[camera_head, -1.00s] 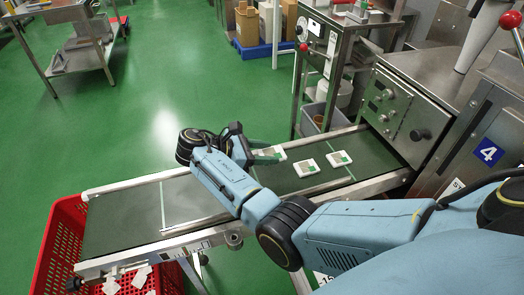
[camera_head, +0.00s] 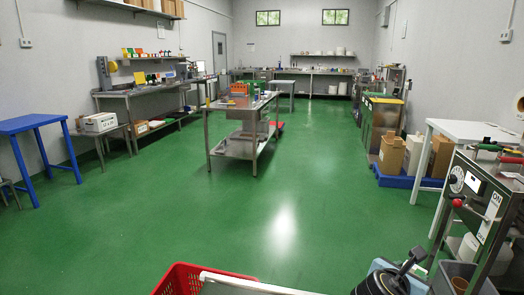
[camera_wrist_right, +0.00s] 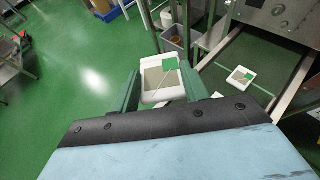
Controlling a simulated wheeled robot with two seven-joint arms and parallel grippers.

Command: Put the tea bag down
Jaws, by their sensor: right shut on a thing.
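My right gripper (camera_wrist_right: 162,88) is shut on a tea bag (camera_wrist_right: 158,74) in the right wrist view. The tea bag is a white square packet with a green corner label, gripped at its sides by the green fingers. In the head view the right gripper (camera_head: 408,262) shows at the bottom edge, and the tea bag there cannot be made out. Another white tea bag (camera_wrist_right: 241,76) lies on the dark conveyor belt (camera_wrist_right: 262,50), to the right of the held one. My left gripper is not in view.
In the head view, a red crate (camera_head: 183,279) stands at the bottom, beside the conveyor's white end rail (camera_head: 255,284). A steel machine stand (camera_head: 488,225) is at the right. A steel table (camera_head: 240,112) stands mid-room, with open green floor (camera_head: 270,220) before it.

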